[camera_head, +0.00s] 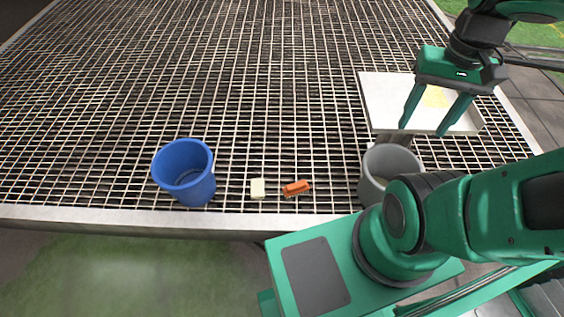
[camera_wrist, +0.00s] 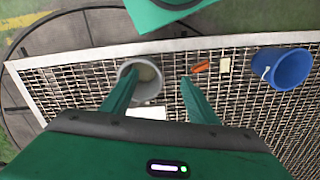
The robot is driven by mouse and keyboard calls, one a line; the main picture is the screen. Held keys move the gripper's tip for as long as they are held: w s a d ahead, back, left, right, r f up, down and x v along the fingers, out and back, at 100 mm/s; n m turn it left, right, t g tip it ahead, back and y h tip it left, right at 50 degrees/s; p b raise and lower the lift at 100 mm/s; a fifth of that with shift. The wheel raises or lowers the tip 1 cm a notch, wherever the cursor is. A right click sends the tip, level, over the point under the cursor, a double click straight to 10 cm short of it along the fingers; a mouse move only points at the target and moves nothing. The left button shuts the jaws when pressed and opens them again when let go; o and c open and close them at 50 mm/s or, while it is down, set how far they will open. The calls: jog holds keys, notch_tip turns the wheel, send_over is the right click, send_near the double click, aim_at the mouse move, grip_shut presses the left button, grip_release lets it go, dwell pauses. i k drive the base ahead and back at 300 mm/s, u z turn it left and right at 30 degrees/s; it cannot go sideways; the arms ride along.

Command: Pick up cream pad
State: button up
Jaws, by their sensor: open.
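The cream pad (camera_head: 257,188) is a small pale block lying on the metal grating near its front edge, between a blue bucket and an orange piece. It also shows in the wrist view (camera_wrist: 225,66), right of the orange piece. My gripper (camera_head: 421,131) is open and empty, raised above a white tray at the right, well to the right of the pad and apart from it. In the wrist view its two fingers (camera_wrist: 158,88) point toward the grating, left of the pad.
The blue bucket (camera_head: 185,171) stands left of the pad. The orange piece (camera_head: 296,188) lies just right of it. A grey cup (camera_head: 385,160) stands farther right, partly behind my arm. The white tray (camera_head: 380,95) is behind the cup. The grating beyond the pad is clear.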

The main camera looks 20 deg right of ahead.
aim_at(257, 185)
jog(key=k, duration=0.5)
jog(key=u, duration=1)
jog(key=i, duration=0.7)
